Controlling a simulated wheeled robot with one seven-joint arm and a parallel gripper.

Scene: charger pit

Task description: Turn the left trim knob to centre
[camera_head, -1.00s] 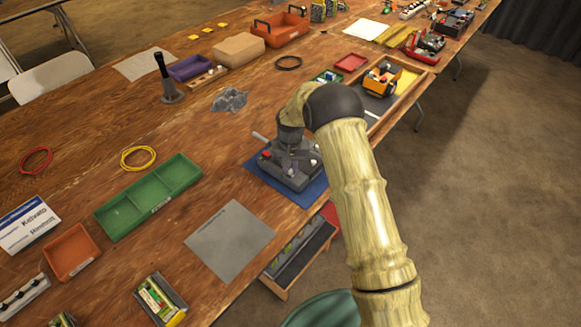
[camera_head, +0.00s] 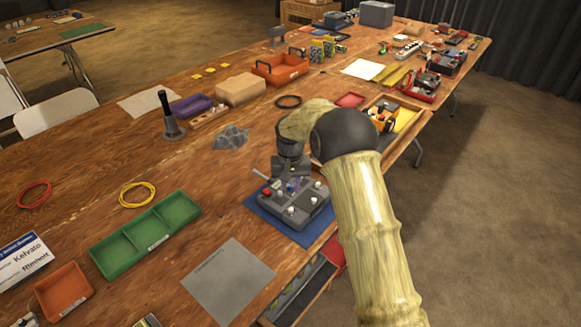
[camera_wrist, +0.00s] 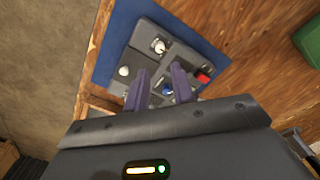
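A grey control box (camera_head: 304,211) lies on a blue mat (camera_head: 258,213) near the table's front edge; the box also shows in the wrist view (camera_wrist: 178,58). In the wrist view it carries a white knob (camera_wrist: 159,46), another white knob (camera_wrist: 124,71), a blue knob (camera_wrist: 168,90) and a red button (camera_wrist: 203,77). I cannot tell which is the left trim knob, nor read any pointer. My gripper (camera_wrist: 160,84) is above the box with two purple fingers apart and nothing held. The blue knob shows between the fingers, beyond their tips or below them; contact cannot be told.
A green divided tray (camera_head: 146,237) and a grey sheet (camera_head: 228,280) lie left of the box. A crumpled grey piece (camera_head: 231,138) lies behind it. A wooden tray with an orange toy (camera_head: 383,110) is at the right. The table edge is close in front.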

